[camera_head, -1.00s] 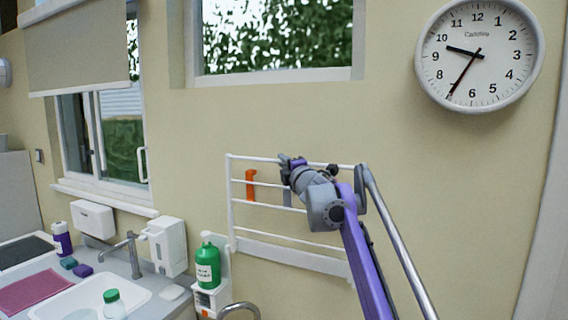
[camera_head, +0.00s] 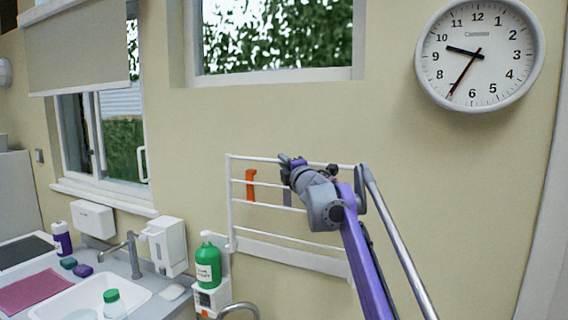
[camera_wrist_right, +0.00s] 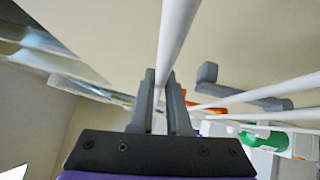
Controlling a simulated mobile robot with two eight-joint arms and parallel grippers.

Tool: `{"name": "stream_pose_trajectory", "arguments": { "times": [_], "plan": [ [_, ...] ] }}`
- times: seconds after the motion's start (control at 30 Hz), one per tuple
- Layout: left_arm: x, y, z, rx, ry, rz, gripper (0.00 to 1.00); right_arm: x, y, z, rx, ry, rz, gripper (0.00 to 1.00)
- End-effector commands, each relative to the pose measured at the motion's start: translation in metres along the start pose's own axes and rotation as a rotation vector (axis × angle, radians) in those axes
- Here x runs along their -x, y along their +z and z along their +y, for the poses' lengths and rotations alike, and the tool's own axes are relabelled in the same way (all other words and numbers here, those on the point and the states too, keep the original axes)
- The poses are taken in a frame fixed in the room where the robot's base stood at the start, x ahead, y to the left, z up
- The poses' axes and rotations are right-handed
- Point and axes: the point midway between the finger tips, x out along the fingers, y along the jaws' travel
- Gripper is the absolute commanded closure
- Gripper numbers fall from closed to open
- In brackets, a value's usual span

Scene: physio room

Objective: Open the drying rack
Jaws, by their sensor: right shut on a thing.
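The drying rack (camera_head: 285,208) is a white frame of several horizontal bars, standing close against the wall in the head view. An orange piece (camera_head: 250,185) and a grey piece show at its bars. My right gripper (camera_head: 290,162) is at the rack's top bar. In the right wrist view, the gripper's two grey fingers (camera_wrist_right: 160,100) are shut around a white bar (camera_wrist_right: 178,35) of the rack. My arm hides the rack's right part in the head view. My left gripper is not in view.
A sink (camera_head: 140,296) and counter are at the lower left. A green bottle (camera_head: 207,262) and a white dispenser (camera_head: 168,247) stand left of the rack. A clock (camera_head: 480,85) hangs at the upper right. The wall right of the rack is bare.

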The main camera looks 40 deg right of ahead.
Motion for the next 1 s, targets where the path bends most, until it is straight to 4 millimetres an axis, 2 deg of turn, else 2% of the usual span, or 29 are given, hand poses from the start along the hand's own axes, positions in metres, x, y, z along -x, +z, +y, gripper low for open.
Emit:
{"name": "stream_pose_trajectory", "arguments": {
  "times": [0.37, 0.57, 0.77, 1.0],
  "plan": [
    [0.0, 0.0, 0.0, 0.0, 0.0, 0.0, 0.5, 0.001, -0.001, 0.0, 0.001, 0.002, 0.0, 1.0],
    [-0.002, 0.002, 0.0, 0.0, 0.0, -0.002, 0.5, 0.009, -0.009, 0.002, 0.025, 0.027, 0.002, 1.0],
    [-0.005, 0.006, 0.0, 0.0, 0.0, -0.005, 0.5, 0.03, -0.031, 0.004, 0.089, 0.092, 0.003, 1.0],
    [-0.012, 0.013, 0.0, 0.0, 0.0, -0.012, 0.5, 0.074, -0.074, 0.001, 0.222, 0.227, 0.004, 1.0]
  ]
}}
